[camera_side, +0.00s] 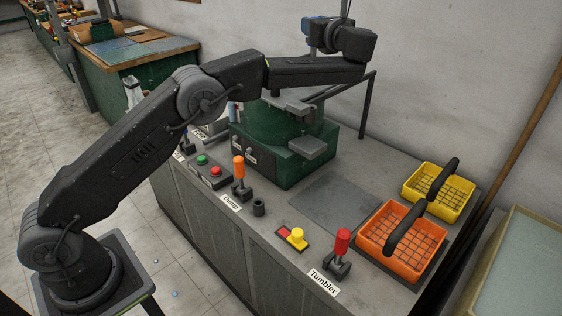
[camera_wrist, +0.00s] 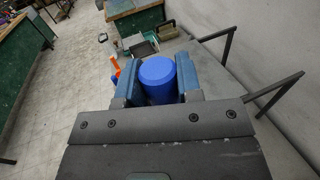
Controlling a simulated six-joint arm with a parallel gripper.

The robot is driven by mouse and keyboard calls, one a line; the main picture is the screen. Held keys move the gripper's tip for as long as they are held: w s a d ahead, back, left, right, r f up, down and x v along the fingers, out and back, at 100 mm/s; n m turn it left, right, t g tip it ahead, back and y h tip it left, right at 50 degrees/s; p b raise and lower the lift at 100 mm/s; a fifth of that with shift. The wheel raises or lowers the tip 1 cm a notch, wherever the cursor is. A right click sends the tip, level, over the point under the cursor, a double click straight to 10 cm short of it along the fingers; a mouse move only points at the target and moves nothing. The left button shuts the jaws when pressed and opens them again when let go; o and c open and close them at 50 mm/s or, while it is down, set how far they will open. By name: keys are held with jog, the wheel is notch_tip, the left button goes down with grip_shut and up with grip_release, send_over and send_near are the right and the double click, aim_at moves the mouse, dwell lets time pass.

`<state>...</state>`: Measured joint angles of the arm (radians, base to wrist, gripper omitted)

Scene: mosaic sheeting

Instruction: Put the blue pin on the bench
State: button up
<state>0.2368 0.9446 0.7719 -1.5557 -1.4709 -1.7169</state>
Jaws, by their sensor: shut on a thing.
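The blue pin (camera_wrist: 158,82) is a smooth, bright blue cylinder. In the wrist view it sits between the two blue-grey fingers of my gripper (camera_wrist: 158,76), which is shut on it. In the side view my gripper (camera_side: 318,34) is high above the green machine, near the wall. The pin cannot be clearly told from the blue fingers there. The bench (camera_side: 365,165) has a grey top and lies well below my gripper. The pin's far end is hidden in the wrist view.
The green machine (camera_side: 285,150) stands on the bench with metal plates and dark rails. Along the front are an orange lever (camera_side: 239,167), a yellow knob (camera_side: 297,235) and a red lever (camera_side: 342,240). Orange (camera_side: 372,248) and yellow (camera_side: 464,200) baskets stand right. A dark mat (camera_side: 335,203) is bare.

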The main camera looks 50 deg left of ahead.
jog(key=shift+s+a+r+m+t, duration=0.1)
jog(key=shift+s+r+m+t, duration=0.1)
jog(key=shift+s+t, duration=0.15)
jog(key=shift+s+r+m+t, duration=0.15)
jog(key=shift+s+m+t, duration=0.1)
jog(key=shift+s, duration=0.2)
jog(key=s+f+m+t+h, duration=0.2)
jog(key=s+f+m+t, duration=0.15)
jog(key=s, duration=0.55)
jog(key=shift+n, duration=0.6)
jog(key=f, duration=4)
jog(key=shift+w+a, duration=0.15)
jog(key=shift+a, duration=0.25)
jog(key=shift+f, duration=0.2)
jog(key=o, duration=1)
jog(key=shift+c, duration=0.2)
